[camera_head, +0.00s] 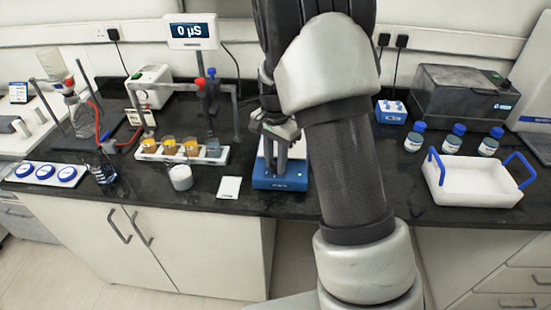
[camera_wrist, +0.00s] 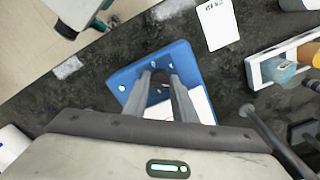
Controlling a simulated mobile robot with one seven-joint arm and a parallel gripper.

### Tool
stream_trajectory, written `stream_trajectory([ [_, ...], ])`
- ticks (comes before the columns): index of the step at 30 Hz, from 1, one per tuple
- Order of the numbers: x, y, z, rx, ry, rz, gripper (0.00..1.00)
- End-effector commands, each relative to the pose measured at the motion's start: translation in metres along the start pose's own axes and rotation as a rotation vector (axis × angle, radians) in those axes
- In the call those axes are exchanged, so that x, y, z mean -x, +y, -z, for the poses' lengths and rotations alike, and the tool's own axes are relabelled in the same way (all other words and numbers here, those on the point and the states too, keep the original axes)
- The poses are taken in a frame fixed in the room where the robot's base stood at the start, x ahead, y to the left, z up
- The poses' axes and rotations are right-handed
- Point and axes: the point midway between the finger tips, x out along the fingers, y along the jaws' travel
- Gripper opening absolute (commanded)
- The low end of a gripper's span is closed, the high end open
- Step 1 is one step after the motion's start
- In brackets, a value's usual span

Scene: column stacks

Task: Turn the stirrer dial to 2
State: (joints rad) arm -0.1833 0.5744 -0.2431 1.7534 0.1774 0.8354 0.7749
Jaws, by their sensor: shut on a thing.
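The stirrer (camera_head: 268,182) is a low blue box near the bench's front edge. In the wrist view the blue stirrer (camera_wrist: 187,58) lies under my gripper, with a lit green spot at one corner and part of its white top plate (camera_wrist: 198,105) showing. My gripper (camera_wrist: 160,74) points down at the stirrer's front part, its two fingers close together around the dial. The dial is mostly hidden between the fingertips, so its setting cannot be read. Small pale marks show around it. In the head view my gripper (camera_head: 281,170) reaches down to the stirrer, partly covered by my arm.
A meter on a stand (camera_head: 192,31) is behind. To the right are blue-capped bottles (camera_head: 453,139) and a white tray with blue handles (camera_head: 475,198).

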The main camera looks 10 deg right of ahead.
Motion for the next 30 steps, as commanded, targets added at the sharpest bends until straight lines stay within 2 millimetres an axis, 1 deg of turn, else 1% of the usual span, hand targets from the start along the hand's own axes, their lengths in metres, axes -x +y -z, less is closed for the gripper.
stream_trajectory([
  [1,0.0024,-0.0005,0.0004,-0.035,0.002,0.001,0.02],
  [6,0.0021,-0.0007,0.0002,-0.143,0.001,0.001,0.02],
  [12,0.0014,-0.0007,0.0005,-0.225,0.002,0.002,0.02],
  [20,0.001,-0.0008,0.0006,-0.269,0.002,0.003,0.02],
  [30,0.0009,-0.0009,0.0007,-0.271,0.002,0.003,0.02],
])
